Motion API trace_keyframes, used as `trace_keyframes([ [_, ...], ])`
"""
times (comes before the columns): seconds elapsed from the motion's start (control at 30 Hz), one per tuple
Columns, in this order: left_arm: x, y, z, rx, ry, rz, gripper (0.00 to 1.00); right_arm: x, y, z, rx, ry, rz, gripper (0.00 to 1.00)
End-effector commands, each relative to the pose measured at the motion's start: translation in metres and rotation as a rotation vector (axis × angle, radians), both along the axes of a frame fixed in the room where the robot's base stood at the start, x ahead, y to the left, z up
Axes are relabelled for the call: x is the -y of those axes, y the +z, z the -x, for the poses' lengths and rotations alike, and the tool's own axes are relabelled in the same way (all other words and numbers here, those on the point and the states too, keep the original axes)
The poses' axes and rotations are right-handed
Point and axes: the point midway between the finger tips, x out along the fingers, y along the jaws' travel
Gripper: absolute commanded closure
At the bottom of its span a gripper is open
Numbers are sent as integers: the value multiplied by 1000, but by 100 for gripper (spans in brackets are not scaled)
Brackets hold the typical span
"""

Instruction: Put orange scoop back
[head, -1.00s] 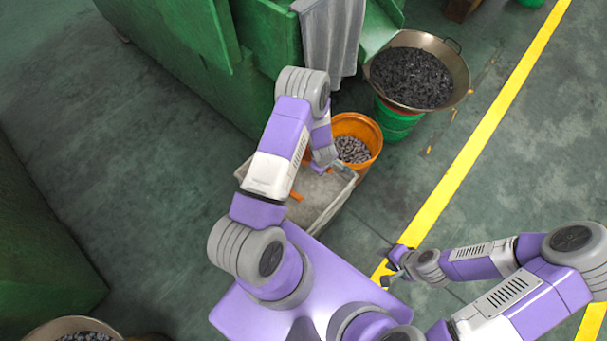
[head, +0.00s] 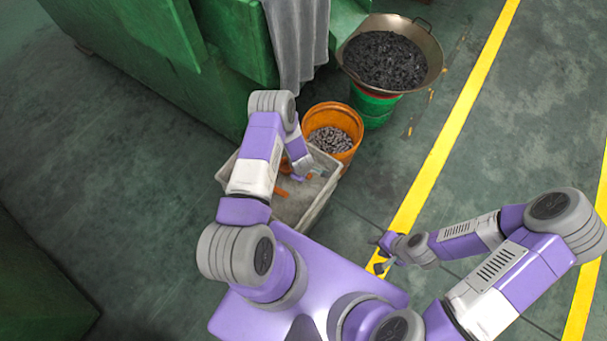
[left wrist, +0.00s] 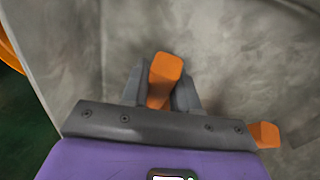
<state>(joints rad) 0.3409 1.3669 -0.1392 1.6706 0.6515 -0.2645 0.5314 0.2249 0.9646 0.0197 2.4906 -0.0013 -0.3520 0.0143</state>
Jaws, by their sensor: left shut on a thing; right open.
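The orange scoop (left wrist: 165,75) shows in the left wrist view as an orange piece between the fingers of my left gripper (left wrist: 160,90). The gripper is shut on it. In the head view my left gripper (head: 301,172) is over the pale bin (head: 318,208), and the arm hides part of the bin. A second orange piece shows at the lower right of the wrist view (left wrist: 265,134) and inside the bin in the head view (head: 282,192). I cannot tell whether it belongs to the same scoop. My right gripper (head: 382,262) is open and empty above the floor.
An orange bucket (head: 347,153) of small metal parts stands beside the bin's far side. Behind it a wide pan (head: 432,62) of dark parts rests on a green drum (head: 372,112). A green machine (head: 130,50) with a grey cloth (head: 297,45) is behind. Floor right is clear.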

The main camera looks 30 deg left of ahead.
Motion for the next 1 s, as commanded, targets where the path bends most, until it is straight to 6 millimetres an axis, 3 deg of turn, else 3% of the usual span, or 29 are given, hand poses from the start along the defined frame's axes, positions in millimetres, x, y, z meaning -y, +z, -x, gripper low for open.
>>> trace_keyframes([
  [0.27, 0, -3, 0, 1, -1, 0, 100, 0, -4, 0, 0, 0, 0, 57],
  [0.3, 0, -1, 0, 0, 0, 0, 65, 0, -2, 0, 0, 0, 0, 57],
  [0.43, 0, -1, 0, 0, -1, 0, 45, 0, -2, 0, 0, 0, 0, 57],
  [0.8, 0, 3, 0, 0, 0, 0, 45, 0, 3, 0, 0, 0, 0, 57],
  [1.0, 1, 40, 5, 2, 0, 0, 45, 0, 16, 0, 0, 0, 0, 57],
])
